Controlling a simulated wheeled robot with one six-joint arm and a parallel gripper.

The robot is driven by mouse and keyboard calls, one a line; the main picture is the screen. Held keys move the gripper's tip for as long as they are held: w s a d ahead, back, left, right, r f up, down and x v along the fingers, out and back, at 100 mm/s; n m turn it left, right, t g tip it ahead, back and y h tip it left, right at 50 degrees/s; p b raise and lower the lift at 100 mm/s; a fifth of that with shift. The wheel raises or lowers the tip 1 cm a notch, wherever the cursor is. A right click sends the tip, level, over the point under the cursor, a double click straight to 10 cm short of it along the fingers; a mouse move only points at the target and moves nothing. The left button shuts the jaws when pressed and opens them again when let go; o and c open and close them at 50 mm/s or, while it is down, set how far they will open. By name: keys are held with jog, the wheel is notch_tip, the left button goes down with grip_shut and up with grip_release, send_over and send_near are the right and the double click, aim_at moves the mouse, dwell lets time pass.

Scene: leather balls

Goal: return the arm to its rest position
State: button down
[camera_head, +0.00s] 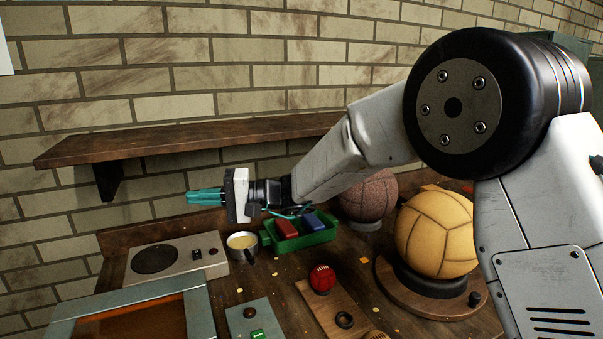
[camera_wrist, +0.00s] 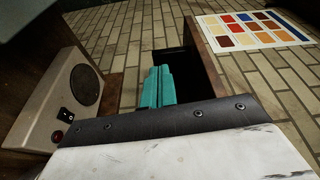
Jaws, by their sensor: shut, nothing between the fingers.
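My gripper (camera_head: 205,196) is raised over the back of the workbench and points to the left, just below the wooden shelf. Its teal fingers are shut together with nothing between them. They also show in the wrist view (camera_wrist: 157,87), close together at the picture's middle. My grey and black arm reaches in from the right side of the head view and hides part of the bench and wall behind it.
A wooden shelf (camera_head: 180,139) juts from the brick wall. Below stand a hotplate (camera_head: 180,259), a cup (camera_head: 242,243), a green tray (camera_head: 291,245) with red and blue blocks, a brown ball (camera_head: 369,197), a yellow ball (camera_head: 435,233) and a small red ball (camera_head: 322,278).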

jog(key=s+d+f+g+h, duration=0.2)
jog(key=s+d+f+h, duration=0.4)
jog(key=s+d, duration=0.4)
jog(key=s+d+m+t+h, duration=0.1)
jog(key=s+d+h, duration=0.3)
jog(key=d, duration=1)
jog(key=s+d+r+m+t+h, duration=0.1)
jog(key=s+d+t+h, duration=0.2)
jog(key=s+d, duration=0.6)
jog(key=s+d+r+m+t+h, duration=0.1)
jog(key=s+d+t+h, duration=0.2)
jog(key=d, duration=1.7)
jog(key=shift+s+r+m+h, duration=0.25)
jog(key=shift+s+h, duration=0.65)
jog(key=shift+s, duration=1)
jog(key=shift+f, duration=0.1)
